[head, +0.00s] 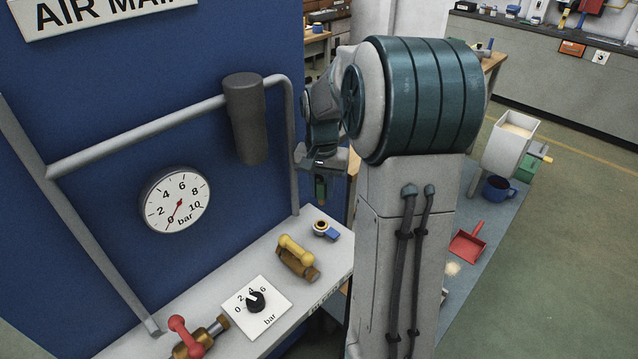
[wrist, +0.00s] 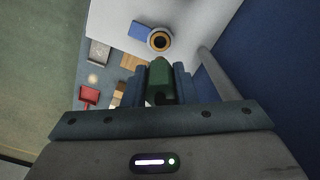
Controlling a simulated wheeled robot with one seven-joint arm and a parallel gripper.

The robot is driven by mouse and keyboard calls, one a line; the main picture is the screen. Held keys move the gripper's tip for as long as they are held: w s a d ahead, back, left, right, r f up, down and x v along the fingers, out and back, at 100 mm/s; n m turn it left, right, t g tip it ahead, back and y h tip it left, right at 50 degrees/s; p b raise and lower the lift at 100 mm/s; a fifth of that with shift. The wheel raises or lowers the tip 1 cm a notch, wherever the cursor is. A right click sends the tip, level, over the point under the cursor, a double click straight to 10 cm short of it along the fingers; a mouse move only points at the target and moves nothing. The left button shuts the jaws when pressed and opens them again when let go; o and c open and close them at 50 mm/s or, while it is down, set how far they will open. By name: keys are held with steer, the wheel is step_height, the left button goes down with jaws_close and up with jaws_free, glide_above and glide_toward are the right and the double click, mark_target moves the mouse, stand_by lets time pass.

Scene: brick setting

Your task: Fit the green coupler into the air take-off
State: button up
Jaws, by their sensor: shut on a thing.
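My gripper (head: 321,178) is shut on the green coupler (wrist: 160,77), which stands between the two blue-grey fingers in the wrist view. In the head view the coupler is small and mostly covered by the fingers. The air take-off (head: 321,228) is a brass ring with a dark opening and a blue lever, at the far right end of the grey shelf. It also shows in the wrist view (wrist: 160,40), just beyond the coupler's tip. In the head view my gripper is above the take-off, with a gap between them.
The shelf (head: 215,300) also carries a yellow-handled brass valve (head: 297,257), a dial plate (head: 257,307) and a red-handled valve (head: 198,337). A grey pipe (head: 291,150) runs down the blue panel behind my gripper. A red dustpan (head: 468,246) lies on the bench at right.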

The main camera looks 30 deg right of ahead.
mark_target(321, 204)
steer(key=shift+f, duration=0.1)
steer(key=shift+s+f+b, duration=0.1)
steer(key=shift+f+b, duration=0.25)
steer(key=shift+f, duration=0.05)
steer(key=shift+f+b, duration=1.75)
steer(key=shift+f, duration=0.7)
steer(key=shift+f, duration=0.2)
steer(key=shift+f+b, duration=1.2)
steer(key=shift+f, duration=0.3)
steer(key=o, duration=1.5)
steer(key=shift+c, duration=0.2)
